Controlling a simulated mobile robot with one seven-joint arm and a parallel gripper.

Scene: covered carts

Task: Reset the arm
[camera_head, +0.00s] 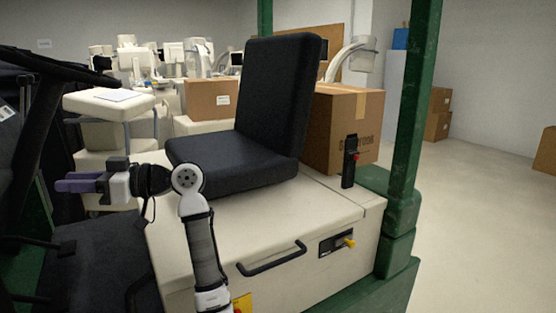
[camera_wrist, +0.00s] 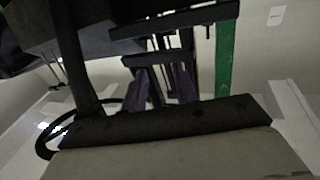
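My arm rises from the bottom of the head view and bends left at a white joint. My gripper (camera_head: 62,185) points left, level, in front of the cart's seat area. Its two purple fingers also show in the wrist view (camera_wrist: 162,88), with a gap between them. Nothing shows in that gap, and the gripper appears open and empty. It looks clear of the seat and the steering wheel in the head view, though the exact distance cannot be told.
A black seat (camera_head: 225,165) stands on the cart's pale body (camera_head: 215,240), right of my gripper. A dark steering wheel (camera_head: 50,62) is at upper left. A green post (camera_head: 410,110) rises at right. A cardboard box (camera_head: 325,130) sits behind the seat.

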